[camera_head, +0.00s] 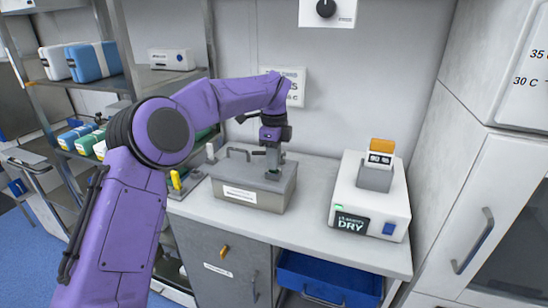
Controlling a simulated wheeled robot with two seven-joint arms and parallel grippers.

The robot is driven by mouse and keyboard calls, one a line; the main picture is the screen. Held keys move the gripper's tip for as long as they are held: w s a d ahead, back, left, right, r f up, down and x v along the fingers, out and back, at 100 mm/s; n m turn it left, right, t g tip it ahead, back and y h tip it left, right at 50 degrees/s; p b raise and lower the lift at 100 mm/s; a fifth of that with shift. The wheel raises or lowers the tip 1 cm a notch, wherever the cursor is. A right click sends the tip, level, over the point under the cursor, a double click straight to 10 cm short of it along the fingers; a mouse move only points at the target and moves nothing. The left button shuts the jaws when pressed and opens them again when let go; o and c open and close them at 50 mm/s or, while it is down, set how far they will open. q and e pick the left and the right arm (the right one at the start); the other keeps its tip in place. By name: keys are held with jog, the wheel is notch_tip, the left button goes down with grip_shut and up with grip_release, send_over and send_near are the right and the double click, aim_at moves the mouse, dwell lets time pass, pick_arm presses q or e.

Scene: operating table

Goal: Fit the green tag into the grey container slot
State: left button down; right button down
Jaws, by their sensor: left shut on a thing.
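The grey container (249,197) stands on the counter in the middle of the head view. It is a metal box with a lid, a dark loop handle on top and a white label on its front. My left gripper (273,172) points down at the right part of the lid. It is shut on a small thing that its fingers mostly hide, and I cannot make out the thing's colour. I cannot pick out the green tag or the slot. Whether the held thing touches the container I cannot tell. My right gripper is not in view.
A white dryer (345,200) with a grey block and an orange-topped piece stands right of the container. A yellow-handled item (176,180) is left of it. A blue drawer bin (325,278) is below. Shelves (150,78) stand left, a white cabinet (490,210) right.

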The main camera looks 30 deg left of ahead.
pick_arm(q)
jog(key=shift+f, duration=0.4)
jog(key=shift+f+b, duration=0.2)
jog(key=shift+b, duration=0.1)
jog(key=c, duration=1)
grip_release()
jog(key=shift+c, duration=0.2)
jog(key=shift+r, duration=0.1)
